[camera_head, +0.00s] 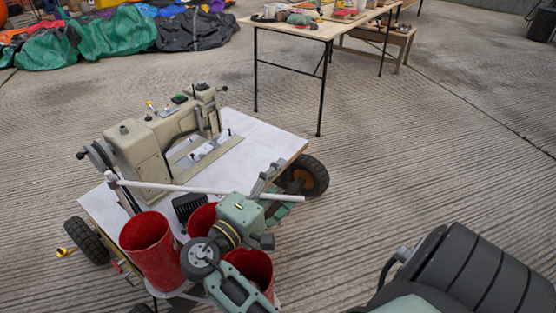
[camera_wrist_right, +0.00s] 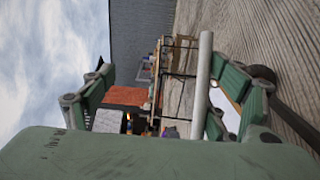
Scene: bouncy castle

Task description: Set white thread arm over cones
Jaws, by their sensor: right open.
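The white thread arm (camera_head: 205,188) is a thin rod reaching right from a post at the left of the sewing machine (camera_head: 150,145), above the front of the table. Red cone-like containers stand below it: one at the left (camera_head: 150,250), one in the middle (camera_head: 201,219) and one at the right (camera_head: 252,266), partly hidden by my right arm. My right gripper (camera_head: 275,187) is open around the rod's free end. In the right wrist view the rod (camera_wrist_right: 203,85) crosses between the open fingers (camera_wrist_right: 170,88), nearer the right finger. Contact cannot be told. My left gripper is out of view.
The machine stands on a white-topped wheeled cart (camera_head: 262,138) with a black wheel (camera_head: 309,175) at its right. A wooden table (camera_head: 325,31) with tools stands behind. Green folded fabric (camera_head: 115,33) lies at the back left.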

